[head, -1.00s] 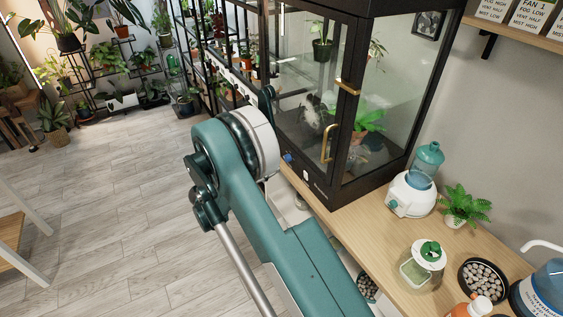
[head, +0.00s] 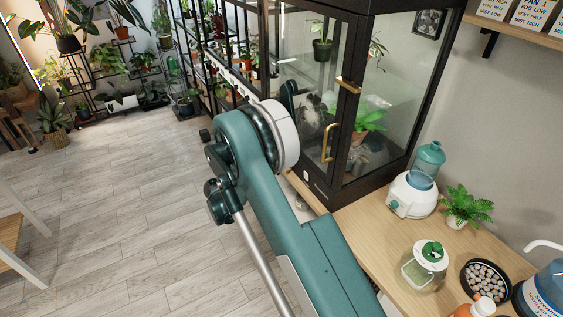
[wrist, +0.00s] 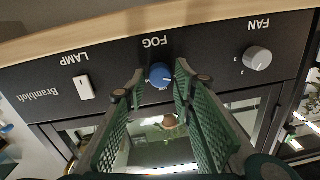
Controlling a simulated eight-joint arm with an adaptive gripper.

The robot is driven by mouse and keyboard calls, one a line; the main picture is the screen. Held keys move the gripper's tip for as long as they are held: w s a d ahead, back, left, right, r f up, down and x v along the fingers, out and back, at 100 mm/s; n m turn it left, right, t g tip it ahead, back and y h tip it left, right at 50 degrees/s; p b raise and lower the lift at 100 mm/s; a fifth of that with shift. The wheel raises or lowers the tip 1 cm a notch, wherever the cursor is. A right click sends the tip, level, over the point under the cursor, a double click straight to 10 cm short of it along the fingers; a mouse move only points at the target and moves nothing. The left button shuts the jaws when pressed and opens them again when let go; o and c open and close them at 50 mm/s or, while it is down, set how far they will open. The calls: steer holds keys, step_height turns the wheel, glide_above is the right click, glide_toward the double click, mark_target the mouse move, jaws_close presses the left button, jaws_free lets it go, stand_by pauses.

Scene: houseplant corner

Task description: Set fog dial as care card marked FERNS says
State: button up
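The blue fog dial (wrist: 160,74) shows under the label FOG on a black panel (wrist: 118,72), upside down in the wrist view. Its pale pointer line and the small marks by it are too small to read surely. My gripper (wrist: 157,80) is open, with one green ribbed finger to each side of the dial; I cannot tell whether either touches it. In the head view my arm hides the gripper and the dial. Care cards (head: 532,15) stand on the shelf at the upper right, cut off by the picture's edge; no heading FERNS is visible.
On the same panel are a grey fan dial (wrist: 257,58) and a white lamp switch (wrist: 84,87). The glass cabinet (head: 395,100) stands on the wooden counter (head: 375,230). A humidifier (head: 414,190), a small fern (head: 467,204) and a pebble dish (head: 485,280) stand to its right.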

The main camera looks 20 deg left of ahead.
steer(key=c, duration=0.5)
steer(key=shift+f+m, duration=0.1)
steer(key=shift+m, duration=0.3)
steer(key=shift+a+f+m+g+h+b, duration=0.2)
steer(key=shift+m+b, duration=0.35)
steer(key=shift+m, duration=4.1)
steer(key=shift+d+r+m+g+h+b, duration=0.2)
steer(key=shift+m+b, duration=0.4)
steer(key=shift+m, duration=4)
steer(key=shift+a+f+m+h+b, duration=0.1)
steer(key=shift+f+m+h+b, duration=0.3)
steer(key=shift+m, duration=4.25)
steer(key=shift+r, duration=0.2)
